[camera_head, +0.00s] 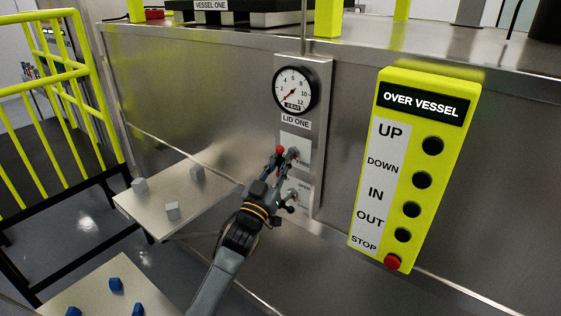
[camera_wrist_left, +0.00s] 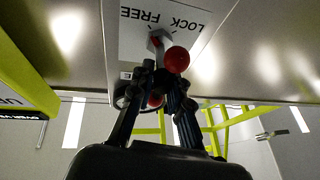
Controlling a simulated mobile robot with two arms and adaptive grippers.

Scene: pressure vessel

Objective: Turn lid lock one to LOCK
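Lid lock one is a small lever with a red ball knob (camera_head: 280,150) and a metal hub on the white label plate under the LID ONE gauge. In the left wrist view, the red ball (camera_wrist_left: 177,59) sits beside the hub (camera_wrist_left: 157,40), on the side of the word LOCK; the text appears upside down there. My left gripper (camera_wrist_left: 163,82) is at the lever with its fingers apart. The ball is at the tip of one finger; I cannot tell whether they touch. My arm hides part of the plate in the head view. My right gripper is not in view.
A second metal fitting (camera_head: 293,194) with an OPEN label is just below, close to my gripper. A yellow OVER VESSEL button box (camera_head: 416,165) hangs to the right. A shelf (camera_head: 150,208) with grey cubes stands left. Yellow railings (camera_head: 80,90) are farther left.

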